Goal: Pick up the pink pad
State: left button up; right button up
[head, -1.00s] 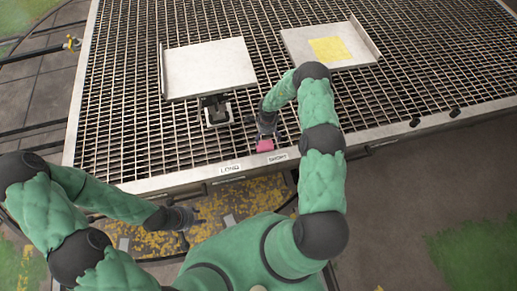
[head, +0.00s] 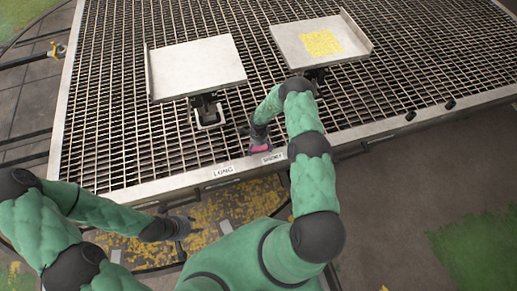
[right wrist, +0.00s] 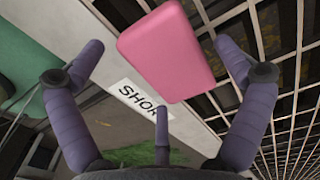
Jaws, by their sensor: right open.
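The pink pad (head: 261,149) lies at the front edge of the grated platform, beside the SHORT label. In the right wrist view the pad (right wrist: 166,52) is a rounded pink block between the spread purple fingers, with no finger visibly closed on it. My right gripper (head: 257,137) is open just above and behind the pad and partly covers it in the head view. My left gripper (head: 182,228) hangs low in front of the platform, away from the pad; its fingers are too small to read.
Two pale trays stand on the grating (head: 385,90): a plain one (head: 195,68) at left and one with a yellow patch (head: 300,45) at right. A LONG label (head: 223,172) and a SHORT label (head: 273,158) mark the front rim. Small black knobs sit at the right edge.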

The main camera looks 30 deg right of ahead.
jog(key=shift+f, duration=0.1)
jog(key=c, duration=1)
notch_tip(320, 180, up, 10)
jog(key=p, duration=0.5)
